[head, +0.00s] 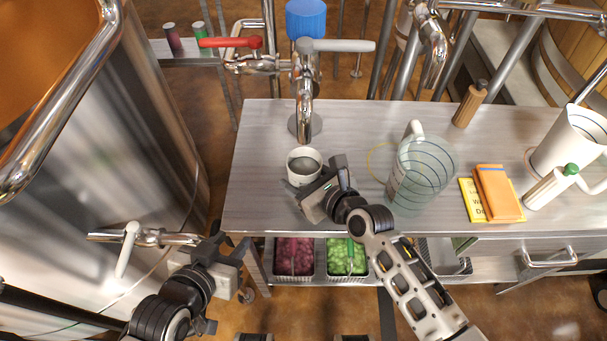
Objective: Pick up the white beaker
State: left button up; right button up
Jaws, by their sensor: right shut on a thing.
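The white beaker (304,156), a small round cup with a dark inside, is upright below the tap, over the left part of the metal table (260,205). My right gripper (312,187) is shut on its near side and hides part of its lower wall. I cannot tell whether its base touches the table. My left gripper (228,258) is empty off the table's front left corner, beside the steel tank; its finger gap is unclear.
A clear jug (424,175), orange notebook (498,193), large white jug (570,142) and green-tipped bottle (548,187) stand to the right. Red and green-filled bins (320,277) sit below. A steel tank (140,120) bounds the left.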

aim_at(296, 162)
jog(key=shift+r+p, duration=0.75)
jog(key=shift+r, duration=0.05)
jog(key=shift+r+p, duration=0.6)
jog(key=shift+p, duration=0.05)
jog(key=shift+r+p, duration=0.6)
jog(key=shift+p, duration=0.15)
pick_arm(q)
jog(key=shift+s+a+r, duration=0.1)
jog(key=shift+a+r, duration=0.1)
jog(key=shift+r, duration=0.2)
jog(key=shift+s+a+r, duration=0.1)
jog(key=shift+a+r, duration=0.05)
jog(key=shift+r, duration=0.25)
pick_arm(e)
jog(key=s+d, duration=1.1)
jog(key=s, duration=0.2)
jog(key=shift+s+f, duration=0.3)
jog(key=shift+s, duration=0.1)
jog(key=shift+s+d, duration=0.1)
jog(key=shift+d, duration=0.05)
